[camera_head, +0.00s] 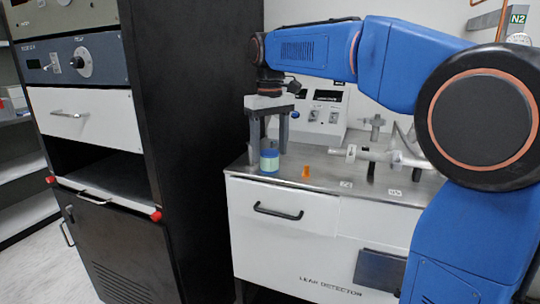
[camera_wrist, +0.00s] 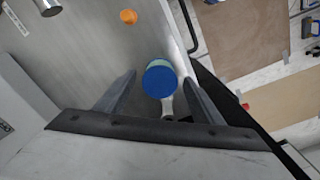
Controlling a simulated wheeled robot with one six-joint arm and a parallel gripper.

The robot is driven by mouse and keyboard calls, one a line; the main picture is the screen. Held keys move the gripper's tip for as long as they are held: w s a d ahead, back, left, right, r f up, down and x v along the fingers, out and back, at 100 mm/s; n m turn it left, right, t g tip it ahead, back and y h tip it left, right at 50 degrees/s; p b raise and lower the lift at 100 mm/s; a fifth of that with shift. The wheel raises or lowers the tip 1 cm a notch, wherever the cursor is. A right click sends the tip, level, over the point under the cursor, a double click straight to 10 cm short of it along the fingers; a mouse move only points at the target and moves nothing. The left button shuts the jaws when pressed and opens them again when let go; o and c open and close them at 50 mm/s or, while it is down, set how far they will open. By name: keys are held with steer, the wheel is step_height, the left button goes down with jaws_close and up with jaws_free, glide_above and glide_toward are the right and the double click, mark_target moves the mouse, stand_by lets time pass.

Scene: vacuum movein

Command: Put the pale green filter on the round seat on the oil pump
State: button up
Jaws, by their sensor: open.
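The pale green filter (camera_head: 269,164) is a short upright cylinder with a blue top, standing on the leak detector's metal bench top near its left end. In the wrist view its round blue top (camera_wrist: 160,82) faces the camera, with a thin pale green rim showing. My gripper (camera_head: 268,143) points down over the filter, its fingers apart on either side of it. In the wrist view both fingers flank the blue top with gaps. I cannot make out the oil pump or its round seat in either view.
A small orange piece (camera_head: 306,172) stands right of the filter on the bench top (camera_head: 325,182). Metal pipe fittings (camera_head: 372,155) lie further right. A white control box (camera_head: 322,112) stands behind. A tall black rack (camera_head: 192,120) rises close on the left.

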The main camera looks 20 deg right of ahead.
step_height(320, 180, up, 9)
steer(key=shift+r, duration=0.35)
steer(key=c, duration=0.3)
steer(key=n, duration=1.8)
glide_toward(271, 151)
step_height(271, 151, down, 6)
steer(key=shift+r, duration=0.25)
steer(key=shift+c, duration=0.2)
steer(key=f, duration=0.4)
steer(key=shift+s+a+f, duration=0.15)
steer(key=shift+s+a, duration=0.1)
steer(key=shift+a, duration=0.1)
steer(key=shift+f, duration=0.55)
steer(key=shift+c, duration=0.6)
